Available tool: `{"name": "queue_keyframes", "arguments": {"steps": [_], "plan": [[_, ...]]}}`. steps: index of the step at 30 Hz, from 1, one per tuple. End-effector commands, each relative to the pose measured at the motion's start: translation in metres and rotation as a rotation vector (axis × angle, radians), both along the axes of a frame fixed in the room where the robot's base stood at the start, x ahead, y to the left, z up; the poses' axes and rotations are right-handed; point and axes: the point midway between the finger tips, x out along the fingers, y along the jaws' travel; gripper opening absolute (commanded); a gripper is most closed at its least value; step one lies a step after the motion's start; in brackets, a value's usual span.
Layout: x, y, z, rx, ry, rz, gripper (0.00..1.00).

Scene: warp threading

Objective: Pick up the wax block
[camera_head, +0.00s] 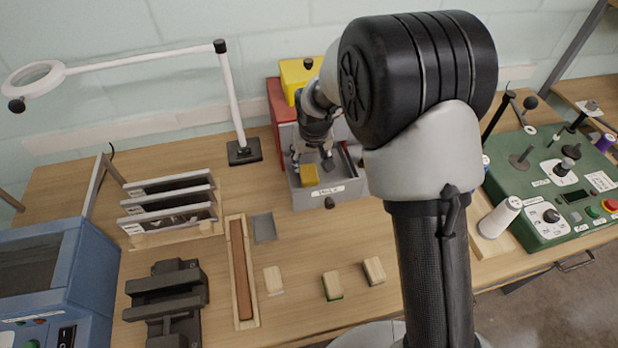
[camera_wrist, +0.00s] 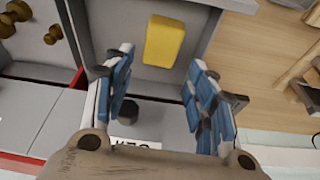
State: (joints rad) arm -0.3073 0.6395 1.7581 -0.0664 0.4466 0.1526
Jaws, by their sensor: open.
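The wax block is a small yellow block (camera_head: 309,175) lying in a grey open drawer (camera_head: 330,197) with a front label and a dark knob. In the wrist view the wax block (camera_wrist: 164,41) lies on the drawer floor, just beyond the fingertips. My gripper (camera_wrist: 160,66) is open, its blue-padded fingers spread to the left and right of the block's line, with nothing between them. In the head view my gripper (camera_head: 316,155) hangs over the drawer, close behind the block. No contact with the block shows.
The drawer walls stand close around the block. A red cabinet (camera_head: 279,101) with a yellow item (camera_head: 297,76) on top is behind. A magnifier lamp (camera_head: 233,100) stands left, a green control panel (camera_head: 560,190) right. Several small brushes or blocks (camera_head: 332,285) lie on the front table.

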Motion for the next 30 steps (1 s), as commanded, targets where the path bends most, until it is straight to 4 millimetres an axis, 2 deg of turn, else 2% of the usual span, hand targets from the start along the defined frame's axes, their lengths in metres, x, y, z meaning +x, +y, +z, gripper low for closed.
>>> {"name": "queue_keyframes", "arguments": {"steps": [1,3,11,18,21,28,30], "plan": [[0.002,0.0,-0.011,0.0,0.001,0.0,0.52],[0.005,0.001,-0.018,0.0,0.0,0.0,0.52],[0.007,0.002,-0.031,0.0,0.0,0.0,0.52],[0.009,0.003,-0.067,0.0,0.001,-0.001,0.52],[0.013,0.004,-0.077,0.0,0.0,-0.001,0.52],[0.014,0.004,-0.076,0.0,-0.001,0.0,0.52],[0.014,0.004,-0.076,0.0,-0.001,0.0,0.47]]}}
